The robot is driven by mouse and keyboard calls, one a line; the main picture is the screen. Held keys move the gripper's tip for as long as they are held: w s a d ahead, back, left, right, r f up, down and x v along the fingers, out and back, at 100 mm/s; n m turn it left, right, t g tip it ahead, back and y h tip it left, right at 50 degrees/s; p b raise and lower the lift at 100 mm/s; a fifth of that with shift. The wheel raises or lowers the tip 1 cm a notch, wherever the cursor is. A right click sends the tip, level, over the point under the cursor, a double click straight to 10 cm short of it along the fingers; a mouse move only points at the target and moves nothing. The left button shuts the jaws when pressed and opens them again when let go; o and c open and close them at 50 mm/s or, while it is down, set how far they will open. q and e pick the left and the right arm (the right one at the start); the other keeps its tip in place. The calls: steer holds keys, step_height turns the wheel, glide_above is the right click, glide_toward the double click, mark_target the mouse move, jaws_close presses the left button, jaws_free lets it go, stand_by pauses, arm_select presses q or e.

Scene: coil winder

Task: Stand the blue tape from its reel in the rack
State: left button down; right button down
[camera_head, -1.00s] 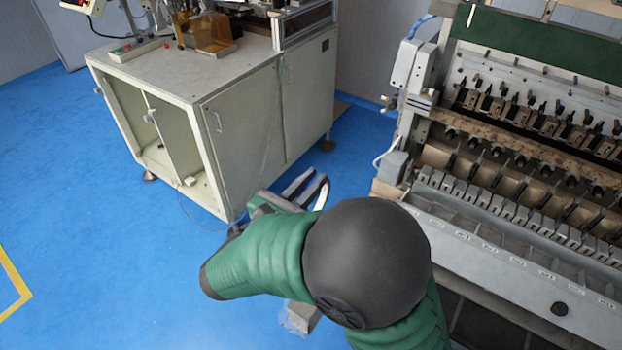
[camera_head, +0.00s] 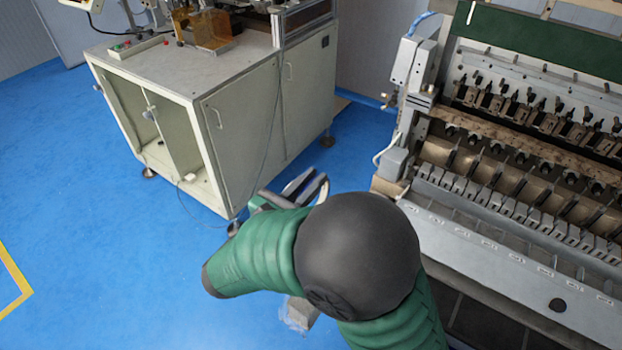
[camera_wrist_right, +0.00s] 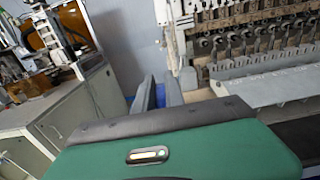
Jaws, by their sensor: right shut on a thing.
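My right gripper (camera_head: 308,187) is beyond my green forearm in the head view, over the blue floor between the cabinet and the winding machine. It is shut on the blue tape (camera_head: 311,183), of which only a dark blue sliver shows between the fingers. In the right wrist view the gripper (camera_wrist_right: 158,92) points away, with the blue tape (camera_wrist_right: 160,96) between its two grey fingers. The tape's lower part is hidden by the green gripper body. I cannot make out the rack or the tape's reel for sure. My left gripper is out of view.
A pale cabinet (camera_head: 241,130) with equipment on top stands left of the gripper. The large winding machine (camera_head: 535,165), with rows of metal parts and a grey front ledge (camera_head: 520,262), stands close on the right. Blue floor (camera_head: 90,210) is open at the left.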

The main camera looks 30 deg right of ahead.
steer(key=shift+f, duration=0.1)
steer(key=shift+f+b, duration=1.35)
steer(key=shift+f, duration=0.95)
steer(key=c, duration=1.7)
jaws_free()
